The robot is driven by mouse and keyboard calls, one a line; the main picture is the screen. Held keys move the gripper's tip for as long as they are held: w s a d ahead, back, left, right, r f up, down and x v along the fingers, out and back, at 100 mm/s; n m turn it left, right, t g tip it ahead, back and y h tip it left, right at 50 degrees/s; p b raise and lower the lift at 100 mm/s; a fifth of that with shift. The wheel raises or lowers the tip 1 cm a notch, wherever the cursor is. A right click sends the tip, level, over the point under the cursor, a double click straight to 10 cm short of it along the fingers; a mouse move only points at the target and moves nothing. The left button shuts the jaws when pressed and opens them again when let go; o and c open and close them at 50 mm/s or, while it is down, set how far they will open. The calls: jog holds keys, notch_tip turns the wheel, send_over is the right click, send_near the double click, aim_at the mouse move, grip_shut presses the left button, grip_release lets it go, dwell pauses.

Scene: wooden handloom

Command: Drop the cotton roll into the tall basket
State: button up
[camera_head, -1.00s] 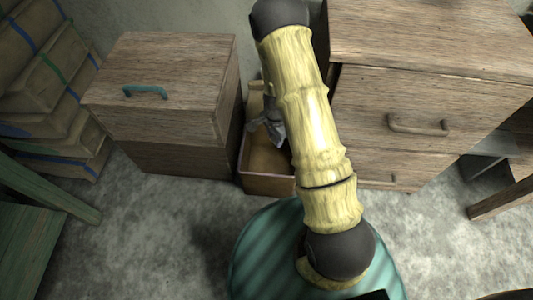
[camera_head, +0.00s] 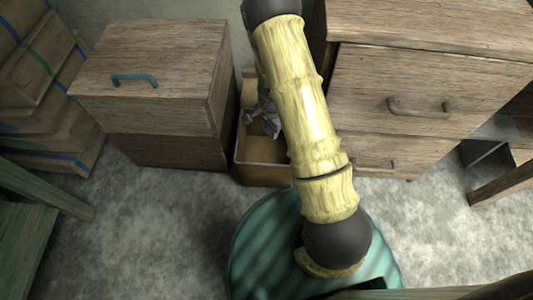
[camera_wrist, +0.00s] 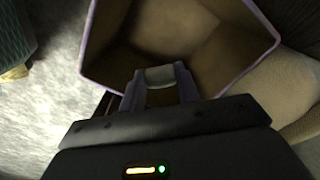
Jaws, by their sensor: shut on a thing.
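The cotton roll (camera_wrist: 159,75) is a short whitish cylinder between the two fingertips in the wrist view. My gripper (camera_wrist: 159,88) is shut on it. The tall basket (camera_wrist: 225,75) is a brown, open, square-sided box with a thin purple rim, and the roll shows in front of its opening. How far the roll is above or inside the rim is hard to tell. In the head view the basket (camera_head: 262,173) stands on the floor between two wooden cabinets. There my arm hides part of the basket, and the cotton roll cannot be made out.
A wooden cabinet with a teal handle (camera_head: 150,80) stands close on the basket's left. A larger drawer cabinet (camera_head: 425,85) stands on its right, so the gap is narrow. Stacked bundles (camera_head: 45,90) and a green wooden frame (camera_head: 35,220) are at the left. Grey floor (camera_head: 150,240) is clear in front.

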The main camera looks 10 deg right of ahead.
aim_at(270, 134)
notch_tip(270, 134, down, 2)
jog(key=shift+w+f+b, duration=0.1)
jog(key=shift+f+b, duration=0.05)
jog(key=shift+b, duration=0.65)
jog(key=shift+f+b, duration=0.45)
jog(key=shift+b, duration=0.05)
jog(key=o, duration=1)
jog(key=shift+d, duration=0.1)
jog(key=shift+r, duration=0.1)
notch_tip(270, 134, up, 17)
jog(key=p, duration=0.9)
jog(key=shift+r, duration=0.15)
